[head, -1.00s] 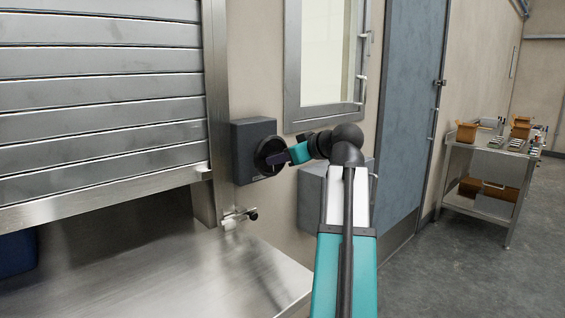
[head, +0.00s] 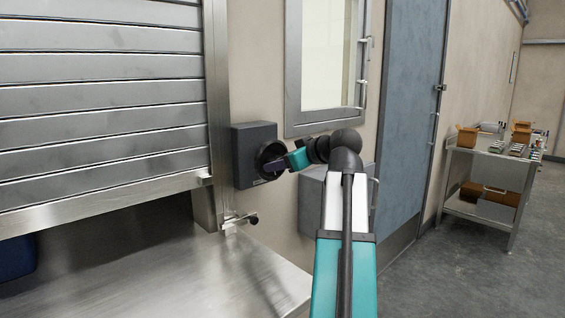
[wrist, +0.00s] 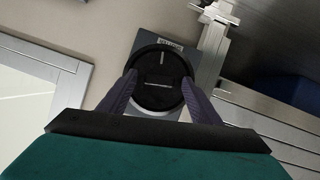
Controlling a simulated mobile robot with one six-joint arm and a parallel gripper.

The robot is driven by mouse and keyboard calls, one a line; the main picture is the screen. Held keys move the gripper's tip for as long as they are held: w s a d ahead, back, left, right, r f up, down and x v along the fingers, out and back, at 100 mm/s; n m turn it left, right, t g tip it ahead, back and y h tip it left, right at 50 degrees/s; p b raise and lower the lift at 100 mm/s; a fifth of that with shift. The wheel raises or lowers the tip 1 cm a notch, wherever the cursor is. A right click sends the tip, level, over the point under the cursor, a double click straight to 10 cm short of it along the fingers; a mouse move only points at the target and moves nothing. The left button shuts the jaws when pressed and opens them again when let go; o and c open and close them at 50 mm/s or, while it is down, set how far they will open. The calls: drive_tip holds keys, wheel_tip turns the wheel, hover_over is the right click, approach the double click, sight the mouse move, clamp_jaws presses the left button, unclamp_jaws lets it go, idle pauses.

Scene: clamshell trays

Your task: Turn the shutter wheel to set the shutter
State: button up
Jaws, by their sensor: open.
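The shutter wheel is a round black disc (wrist: 160,90) with a pale mark near its rim, on a dark grey wall box (head: 241,152). In the head view the wheel (head: 266,152) is partly covered by my gripper (head: 268,165). In the wrist view my gripper (wrist: 159,77) is open, with one purple finger on each side of the wheel. I cannot tell whether the fingers touch its rim. The grey slatted shutter (head: 100,105) is partly lowered, with a dark gap between its bottom bar and the metal counter (head: 150,265).
A metal latch (head: 240,220) sits beside the shutter frame, below the box. A grey wall box (head: 312,205) is under my arm. A window (head: 335,60) and a blue-grey door (head: 408,110) are to the right. A steel table with boxes (head: 490,150) stands far right.

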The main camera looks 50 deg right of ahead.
drive_tip(key=v, duration=1.4)
drive_tip(key=shift+w+f, duration=0.1)
drive_tip(key=shift+f, duration=0.1)
idle(0.3)
